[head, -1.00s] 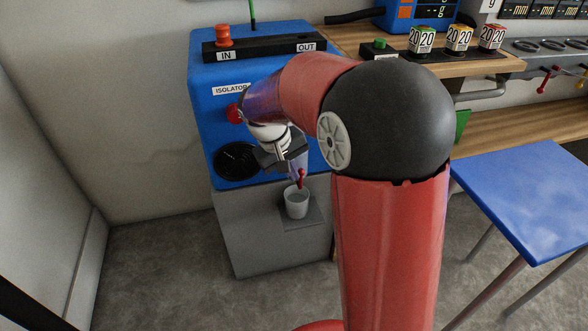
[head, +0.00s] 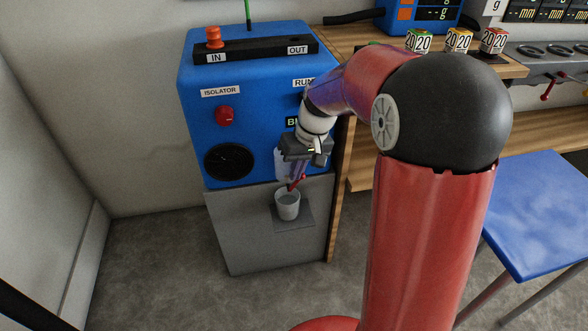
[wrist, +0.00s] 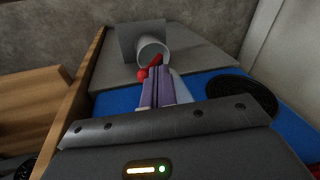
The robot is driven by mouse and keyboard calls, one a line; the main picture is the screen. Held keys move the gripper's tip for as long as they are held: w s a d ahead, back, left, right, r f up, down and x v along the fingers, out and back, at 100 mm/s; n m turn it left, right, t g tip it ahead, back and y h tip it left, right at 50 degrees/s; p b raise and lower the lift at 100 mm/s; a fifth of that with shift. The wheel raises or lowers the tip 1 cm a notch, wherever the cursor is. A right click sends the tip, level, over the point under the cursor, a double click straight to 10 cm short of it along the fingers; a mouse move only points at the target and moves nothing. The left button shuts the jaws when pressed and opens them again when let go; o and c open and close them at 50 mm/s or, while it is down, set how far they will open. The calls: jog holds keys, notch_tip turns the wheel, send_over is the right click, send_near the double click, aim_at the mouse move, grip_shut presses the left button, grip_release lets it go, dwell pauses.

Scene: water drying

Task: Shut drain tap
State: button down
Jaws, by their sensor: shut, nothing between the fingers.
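The drain tap's red lever (head: 297,183) sits low on the front of the blue machine (head: 262,165), just above a cup (head: 288,206). In the wrist view the red lever (wrist: 154,63) and its round knob (wrist: 143,74) show just beyond my fingertips, in front of the cup (wrist: 153,50). My gripper (wrist: 160,78) is shut with its lilac fingers together and nothing between them. In the head view my gripper (head: 288,178) is right at the lever. I cannot tell whether it touches it. The tap's body is hidden behind my fingers.
A red isolator knob (head: 224,115) and a black round grille (head: 229,162) are on the machine's front. A wooden bench (head: 430,150) and blue stool (head: 540,215) are to the right.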

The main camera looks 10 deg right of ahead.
jog(key=d+f+y+b, duration=0.4)
jog(key=y+b, duration=0.4)
jog(key=y, duration=0.2)
jog(key=shift+d+f, duration=0.3)
jog(key=shift+d, duration=0.3)
jog(key=shift+s+d+f, duration=0.1)
jog(key=shift+f, duration=0.15)
